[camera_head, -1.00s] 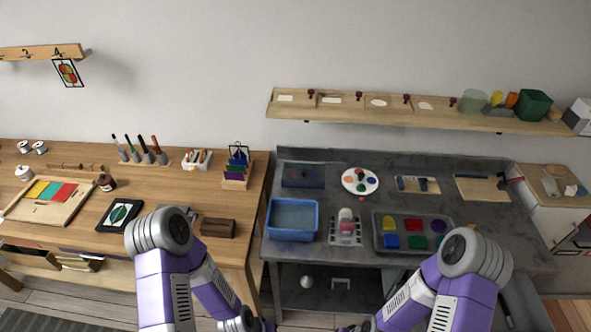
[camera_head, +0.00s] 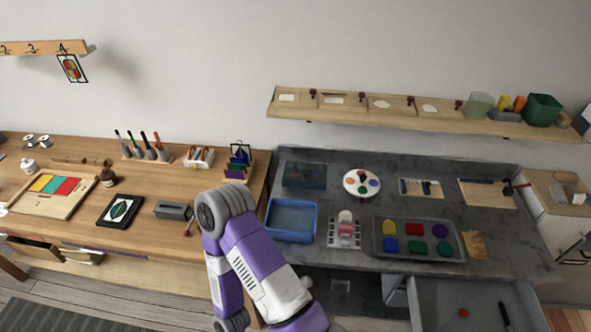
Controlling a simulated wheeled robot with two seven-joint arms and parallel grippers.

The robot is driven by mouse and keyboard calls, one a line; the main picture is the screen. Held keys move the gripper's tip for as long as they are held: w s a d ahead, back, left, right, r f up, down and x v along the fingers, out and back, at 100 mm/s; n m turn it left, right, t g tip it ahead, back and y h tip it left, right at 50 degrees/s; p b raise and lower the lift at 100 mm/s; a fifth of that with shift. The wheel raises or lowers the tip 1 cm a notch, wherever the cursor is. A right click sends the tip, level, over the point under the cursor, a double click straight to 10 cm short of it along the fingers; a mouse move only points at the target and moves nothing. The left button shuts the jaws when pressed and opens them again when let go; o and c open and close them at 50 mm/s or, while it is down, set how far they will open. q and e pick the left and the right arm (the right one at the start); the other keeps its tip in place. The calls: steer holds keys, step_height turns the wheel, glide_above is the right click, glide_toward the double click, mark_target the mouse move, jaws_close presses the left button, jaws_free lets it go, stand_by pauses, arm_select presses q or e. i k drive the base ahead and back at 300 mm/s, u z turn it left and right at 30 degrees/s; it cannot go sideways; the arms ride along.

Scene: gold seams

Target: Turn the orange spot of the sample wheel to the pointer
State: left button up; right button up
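The sample wheel (camera_head: 362,183) is a white disc with several coloured spots, lying on the grey worktop right of centre. An orange-looking spot (camera_head: 352,180) seems to be on its left side. Neither gripper shows; no hand is near the wheel.
A blue tub (camera_head: 291,221), a white rack (camera_head: 344,233) and a grey tray (camera_head: 377,252) of coloured blocks stand in front of the wheel. A dark box (camera_head: 305,176) is left of it, a small board (camera_head: 421,188) right. An open drawer (camera_head: 425,300) juts out below.

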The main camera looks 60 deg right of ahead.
mark_target(353, 179)
steer(key=u, duration=0.3)
steer(key=k, duration=1.65)
steer(key=z, duration=1.2)
steer(key=i, duration=0.75)
steer(key=u, duration=0.05)
